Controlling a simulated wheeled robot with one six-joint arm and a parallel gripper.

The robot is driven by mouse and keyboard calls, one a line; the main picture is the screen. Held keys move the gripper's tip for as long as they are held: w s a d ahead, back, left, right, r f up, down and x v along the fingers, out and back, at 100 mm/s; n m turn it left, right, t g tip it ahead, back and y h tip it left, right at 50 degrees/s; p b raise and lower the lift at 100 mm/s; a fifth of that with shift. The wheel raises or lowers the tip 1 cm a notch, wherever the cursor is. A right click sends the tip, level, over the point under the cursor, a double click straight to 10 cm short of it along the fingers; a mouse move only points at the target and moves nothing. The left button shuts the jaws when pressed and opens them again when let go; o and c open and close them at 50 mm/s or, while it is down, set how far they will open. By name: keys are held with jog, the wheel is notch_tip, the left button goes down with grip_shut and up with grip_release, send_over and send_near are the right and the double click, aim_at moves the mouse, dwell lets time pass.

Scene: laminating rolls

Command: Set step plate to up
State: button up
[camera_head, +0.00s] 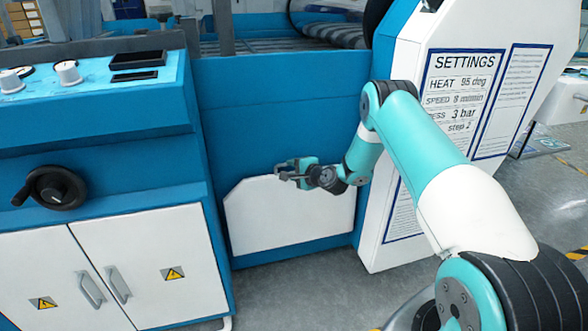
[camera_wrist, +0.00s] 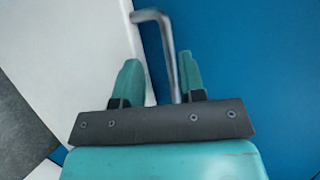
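A white plate with cut corners (camera_head: 290,222) stands upright against the blue machine front, low between the cabinet and the settings panel; I take it to be the step plate. The wrist view shows its white surface (camera_wrist: 85,50) on the left. A grey bent bar (camera_wrist: 168,45) sits near the plate's edge there and runs down between my fingers, closer to the right one. My gripper (camera_head: 287,172) is at the plate's top edge, fingers apart; the wrist view also shows my gripper (camera_wrist: 160,82) open. Whether a finger touches the bar is unclear.
A white settings panel (camera_head: 462,62) on the right side reads "step 2" at its bottom. A blue and white cabinet (camera_head: 150,270) with a black crank handle (camera_head: 57,187) and knobs stands at left. Grey floor (camera_head: 300,295) is clear below the plate.

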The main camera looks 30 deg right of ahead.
jog(key=shift+d, duration=0.15)
jog(key=p+v, duration=0.1)
jog(key=v, duration=1.6)
jog(key=shift+s, duration=0.25)
